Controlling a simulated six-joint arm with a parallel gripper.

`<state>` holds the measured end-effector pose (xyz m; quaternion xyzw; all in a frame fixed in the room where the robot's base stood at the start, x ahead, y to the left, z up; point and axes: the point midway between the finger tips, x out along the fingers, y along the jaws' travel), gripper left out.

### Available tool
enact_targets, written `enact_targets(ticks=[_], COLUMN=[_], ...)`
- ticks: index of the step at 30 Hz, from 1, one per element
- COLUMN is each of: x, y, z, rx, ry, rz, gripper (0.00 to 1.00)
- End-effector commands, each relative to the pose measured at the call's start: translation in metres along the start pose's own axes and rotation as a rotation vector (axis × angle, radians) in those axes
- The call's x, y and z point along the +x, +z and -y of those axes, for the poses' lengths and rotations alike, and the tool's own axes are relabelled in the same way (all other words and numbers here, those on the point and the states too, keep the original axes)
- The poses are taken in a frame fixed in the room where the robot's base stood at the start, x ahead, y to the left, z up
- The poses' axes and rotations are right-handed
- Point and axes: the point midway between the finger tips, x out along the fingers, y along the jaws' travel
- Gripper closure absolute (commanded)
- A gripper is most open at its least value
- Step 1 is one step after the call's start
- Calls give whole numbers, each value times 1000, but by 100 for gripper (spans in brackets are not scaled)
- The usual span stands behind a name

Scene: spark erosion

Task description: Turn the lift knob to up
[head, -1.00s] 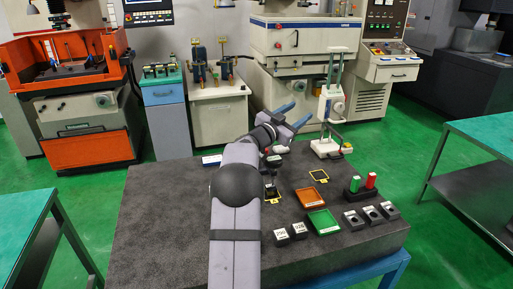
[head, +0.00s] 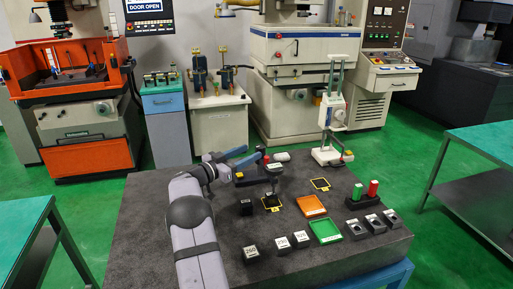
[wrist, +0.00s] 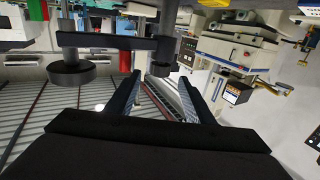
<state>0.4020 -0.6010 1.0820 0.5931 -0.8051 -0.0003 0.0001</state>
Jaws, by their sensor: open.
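No part in view can be told for certain as the lift knob. A white upright stand (head: 333,112) with a column and dark fittings stands at the table's back right. A dark fixture (head: 252,178) with a red part and a post lies near the table's back edge. My gripper (head: 250,151) is open and empty, with blue fingers, above and behind this fixture and left of the stand. In the wrist view my gripper (wrist: 158,76) shows two dark fingers apart, with nothing between them. A dark bar with a round disc (wrist: 72,73) shows at upper left there.
The table's left part is clear.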

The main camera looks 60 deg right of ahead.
Motion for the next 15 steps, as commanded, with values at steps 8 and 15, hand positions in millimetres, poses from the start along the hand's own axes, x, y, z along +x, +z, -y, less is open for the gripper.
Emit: enact_targets(ticks=[8,15], x=[35,47], y=[-2,-1], z=[0,-1], rx=[0,0], ry=[0,0], rz=[1,0], gripper=[52,52])
